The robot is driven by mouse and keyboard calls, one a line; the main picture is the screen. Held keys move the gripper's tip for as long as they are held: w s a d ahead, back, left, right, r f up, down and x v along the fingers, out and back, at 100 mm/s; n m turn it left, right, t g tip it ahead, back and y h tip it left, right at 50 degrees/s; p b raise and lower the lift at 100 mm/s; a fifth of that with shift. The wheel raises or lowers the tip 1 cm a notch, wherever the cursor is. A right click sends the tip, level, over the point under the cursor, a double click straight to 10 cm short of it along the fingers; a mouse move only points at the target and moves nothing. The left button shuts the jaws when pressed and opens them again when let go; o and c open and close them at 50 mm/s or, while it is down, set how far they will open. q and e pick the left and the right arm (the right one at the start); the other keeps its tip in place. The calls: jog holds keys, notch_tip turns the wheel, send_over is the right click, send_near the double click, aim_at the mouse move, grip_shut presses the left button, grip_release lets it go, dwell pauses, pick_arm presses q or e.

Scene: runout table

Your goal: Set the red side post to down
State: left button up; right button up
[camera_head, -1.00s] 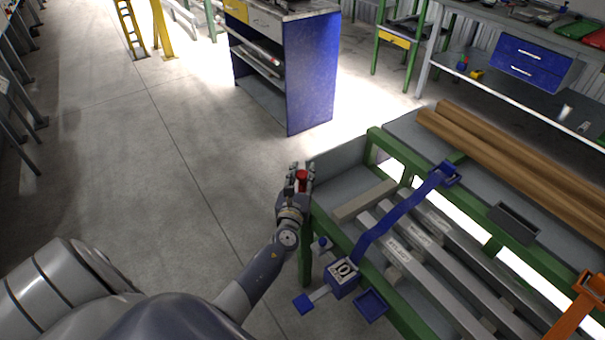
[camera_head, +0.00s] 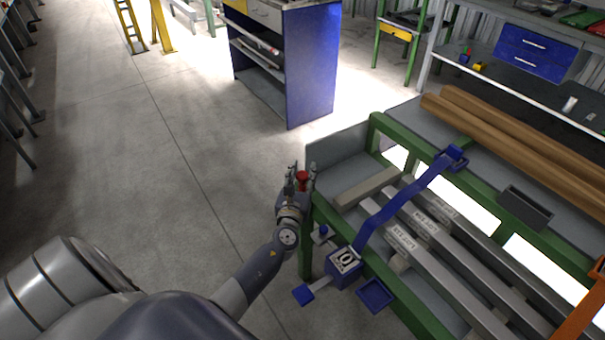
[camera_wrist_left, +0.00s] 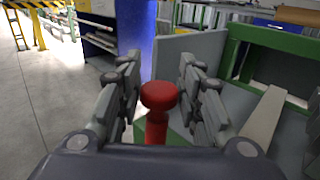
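The red side post (camera_head: 302,177) stands upright at the near left corner of the green-framed runout table (camera_head: 346,232). It has a round knob on a thinner stem. My left gripper (camera_head: 302,172) is at the post, with one finger on each side of it. In the left wrist view the red post (camera_wrist_left: 157,98) shows between the fingers of the left gripper (camera_wrist_left: 158,78), with a gap on both sides. The gripper is open. The lower end of the post is hidden by the gripper body. My right gripper is not in view.
Grey bars (camera_head: 440,245) lie on the table under a blue strap (camera_head: 405,205). A blue ratchet box (camera_head: 342,268) hangs on the near side. Brown tubes (camera_head: 520,142) lie on the far side. A blue cabinet (camera_head: 312,65) stands behind; the floor to the left is clear.

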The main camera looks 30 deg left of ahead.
pick_arm(q)
jog(key=shift+o, duration=0.7)
jog(key=shift+s, duration=0.1)
jog(key=v, duration=1.2)
